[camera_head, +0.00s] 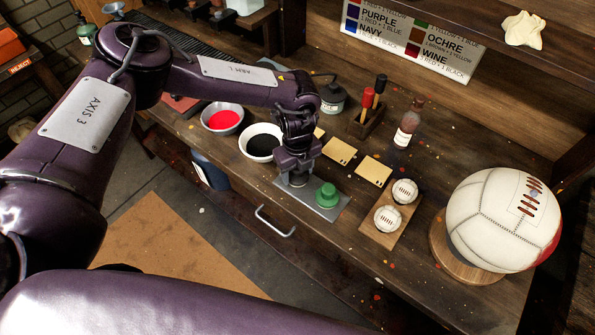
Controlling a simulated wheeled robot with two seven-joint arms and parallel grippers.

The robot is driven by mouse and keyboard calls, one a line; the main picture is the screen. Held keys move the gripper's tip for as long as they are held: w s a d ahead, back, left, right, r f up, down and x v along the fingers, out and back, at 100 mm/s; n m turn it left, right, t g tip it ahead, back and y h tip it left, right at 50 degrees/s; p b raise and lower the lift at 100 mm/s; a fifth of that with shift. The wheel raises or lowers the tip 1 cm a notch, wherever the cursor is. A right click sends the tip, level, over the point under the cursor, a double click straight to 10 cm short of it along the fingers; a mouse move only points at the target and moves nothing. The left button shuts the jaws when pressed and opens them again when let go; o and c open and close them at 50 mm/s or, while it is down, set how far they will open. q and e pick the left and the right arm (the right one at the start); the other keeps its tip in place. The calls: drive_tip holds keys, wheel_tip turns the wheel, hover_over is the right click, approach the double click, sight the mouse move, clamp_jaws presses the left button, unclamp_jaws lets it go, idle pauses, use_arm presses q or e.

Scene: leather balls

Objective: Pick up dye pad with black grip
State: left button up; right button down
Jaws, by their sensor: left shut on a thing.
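My left gripper (296,180) points down at the left part of a grey metal plate (330,211) on the workbench. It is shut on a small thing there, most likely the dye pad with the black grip. The jaws hide nearly all of it, so its grip colour and any gap to the plate cannot be told. A dye pad with a green grip (326,195) stands on the same plate, just right of the gripper. My right gripper is out of view.
A bowl of black dye (263,142) and a bowl of red dye (222,118) sit behind the gripper. To the right are two small balls on a wooden board (376,232) and a large white ball (503,219) on a round stand. A dark bottle (408,125) stands behind.

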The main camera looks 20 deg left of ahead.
use_arm(q)
wheel_tip(320, 180, up, 20)
drive_tip(key=b, duration=0.4)
